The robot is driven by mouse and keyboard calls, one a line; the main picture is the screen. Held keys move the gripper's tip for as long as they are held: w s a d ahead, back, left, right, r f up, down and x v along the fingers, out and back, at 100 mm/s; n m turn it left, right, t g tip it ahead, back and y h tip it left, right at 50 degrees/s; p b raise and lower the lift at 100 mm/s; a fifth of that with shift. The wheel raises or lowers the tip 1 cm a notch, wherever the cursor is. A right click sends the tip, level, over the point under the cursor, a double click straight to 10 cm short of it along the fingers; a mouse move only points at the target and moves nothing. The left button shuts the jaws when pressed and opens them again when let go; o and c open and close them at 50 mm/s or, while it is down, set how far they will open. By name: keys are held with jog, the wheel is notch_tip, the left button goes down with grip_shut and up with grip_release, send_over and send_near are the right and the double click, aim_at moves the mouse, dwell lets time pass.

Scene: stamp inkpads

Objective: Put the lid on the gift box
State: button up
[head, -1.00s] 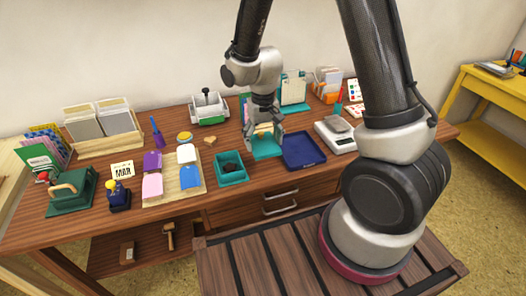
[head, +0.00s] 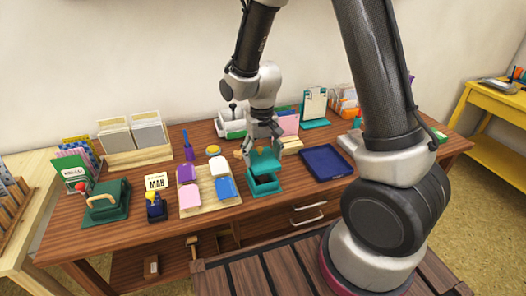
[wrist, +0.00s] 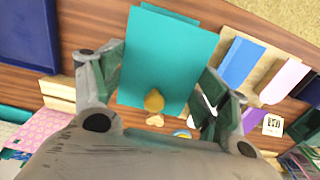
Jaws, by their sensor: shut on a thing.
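The teal lid (head: 264,160) is in my gripper (head: 263,143), slightly tilted, just above the open teal gift box (head: 265,188) on the desk. The lid covers the back part of the box opening in the head view; the front of the dark inside still shows. I cannot tell whether lid and box touch. In the wrist view the lid (wrist: 165,60) lies between my gripper's two fingers (wrist: 158,95), with a gold knob (wrist: 154,101) near its lower edge. The lid hides most or all of the box there.
A wooden board with ink pads (head: 209,204) is left of the box, and an empty blue tray (head: 327,161) is right of it. A white-and-green holder (head: 230,125) stands behind. The desk's front edge is close in front of the box.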

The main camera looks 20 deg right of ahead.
jog(key=shift+f, duration=2.15)
jog(key=shift+f, duration=0.5)
dwell(0.4)
jog(key=o, duration=0.9)
jog(key=shift+o, duration=0.2)
jog(key=shift+r, duration=3.55)
